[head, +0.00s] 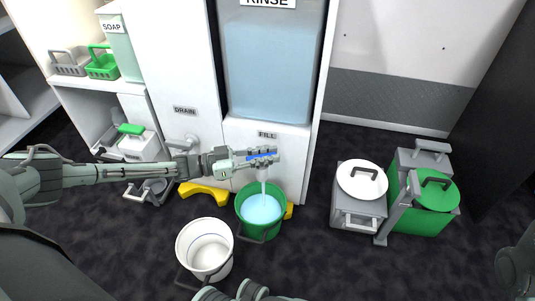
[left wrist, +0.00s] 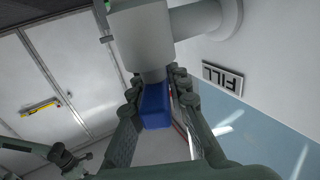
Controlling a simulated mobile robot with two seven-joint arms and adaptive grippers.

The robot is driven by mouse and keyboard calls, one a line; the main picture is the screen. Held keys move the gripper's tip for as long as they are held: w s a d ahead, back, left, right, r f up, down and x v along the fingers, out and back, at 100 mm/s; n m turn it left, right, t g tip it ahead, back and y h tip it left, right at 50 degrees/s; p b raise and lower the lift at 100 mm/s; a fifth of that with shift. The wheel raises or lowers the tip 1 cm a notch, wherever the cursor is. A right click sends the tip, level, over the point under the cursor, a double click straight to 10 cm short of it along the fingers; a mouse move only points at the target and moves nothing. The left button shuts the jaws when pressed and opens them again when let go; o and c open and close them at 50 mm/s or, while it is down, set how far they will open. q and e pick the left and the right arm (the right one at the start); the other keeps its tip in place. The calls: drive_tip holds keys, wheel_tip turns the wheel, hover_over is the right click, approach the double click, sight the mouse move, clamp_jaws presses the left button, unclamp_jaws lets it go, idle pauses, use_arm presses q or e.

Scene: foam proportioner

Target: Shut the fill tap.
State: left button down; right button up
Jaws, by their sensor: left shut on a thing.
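The fill tap has a blue handle (head: 262,154), below the FILL label on the white cabinet front. My left gripper (head: 268,155) is shut on this handle. In the left wrist view the blue handle (left wrist: 155,105) sits between the two fingers, under the grey tap body (left wrist: 143,42). A pale stream (head: 263,181) runs from the tap down into the green bucket (head: 275,232), which holds light blue liquid.
A white bucket (head: 205,248) stands on the floor left of the green one. The drain tap (head: 188,143) is on the cabinet to the left. Grey and green lidded containers (head: 425,205) stand at the right. The dark floor between them and the green bucket is clear.

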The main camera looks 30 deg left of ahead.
use_arm(q)
drive_tip(key=shift+s+d+m+g+h, duration=0.1)
drive_tip(key=shift+d+m+g+h, duration=0.05)
drive_tip(key=shift+m+g+h, duration=1)
drive_tip(key=shift+g, duration=0.25)
drive_tip(key=c, duration=1.4)
unclamp_jaws()
drive_tip(key=shift+c, duration=0.2)
drive_tip(key=shift+r, duration=0.15)
wheel_tip(320, 180, up, 10)
drive_tip(key=shift+f, duration=0.1)
drive_tip(key=shift+o, duration=0.5)
